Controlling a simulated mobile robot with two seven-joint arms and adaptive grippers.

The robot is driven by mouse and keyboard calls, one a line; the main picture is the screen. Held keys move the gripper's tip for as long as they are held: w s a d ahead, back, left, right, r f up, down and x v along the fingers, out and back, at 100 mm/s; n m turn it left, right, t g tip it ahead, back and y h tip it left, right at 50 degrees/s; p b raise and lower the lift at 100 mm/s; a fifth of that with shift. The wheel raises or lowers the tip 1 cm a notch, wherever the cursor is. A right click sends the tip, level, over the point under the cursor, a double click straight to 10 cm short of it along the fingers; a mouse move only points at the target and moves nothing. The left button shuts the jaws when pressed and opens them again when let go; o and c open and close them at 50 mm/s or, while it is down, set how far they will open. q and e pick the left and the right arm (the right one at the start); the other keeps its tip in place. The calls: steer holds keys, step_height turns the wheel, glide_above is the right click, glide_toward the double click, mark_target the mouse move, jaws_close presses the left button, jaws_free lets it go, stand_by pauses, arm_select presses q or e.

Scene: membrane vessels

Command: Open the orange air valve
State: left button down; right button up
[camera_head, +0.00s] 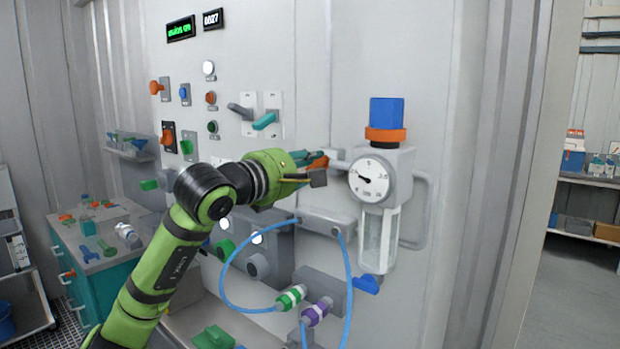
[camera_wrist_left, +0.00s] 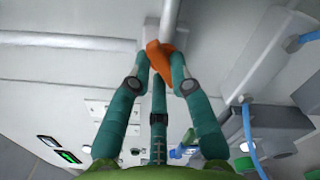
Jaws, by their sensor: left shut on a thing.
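The orange air valve (camera_head: 318,161) sits on a short pipe to the left of the round pressure gauge (camera_head: 369,179). My left gripper (camera_head: 310,170) reaches it from the left and is shut on its orange handle. In the left wrist view the teal fingers (camera_wrist_left: 160,68) close around the orange handle (camera_wrist_left: 160,52), which lies at a slant against the grey pipe. The fingers hide part of the handle in both views. My right gripper is in neither view.
The regulator with its blue knob (camera_head: 386,111) and clear bowl stands right of the valve. Below, a blue hose (camera_head: 223,284) loops from a grey block to green and purple connectors. Switches and levers (camera_head: 265,120) stick out from the panel above my left arm.

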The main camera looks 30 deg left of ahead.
arm_select(q)
steer(key=n+b, duration=0.1)
steer(key=n, duration=0.1)
steer(key=n+b, duration=0.1)
steer(key=n, duration=0.1)
steer(key=shift+a+f+n+b, duration=0.1)
steer(key=shift+f+n+b, duration=0.1)
steer(key=shift+n+b, duration=0.1)
steer(key=n+b, duration=0.1)
steer(key=n, duration=0.3)
steer(key=shift+b, duration=0.4)
steer(key=shift+n, duration=0.4)
steer(key=c, duration=1.1)
jaws_free()
steer(key=s, duration=0.8)
steer(key=s+a, duration=0.1)
steer(key=s, duration=0.3)
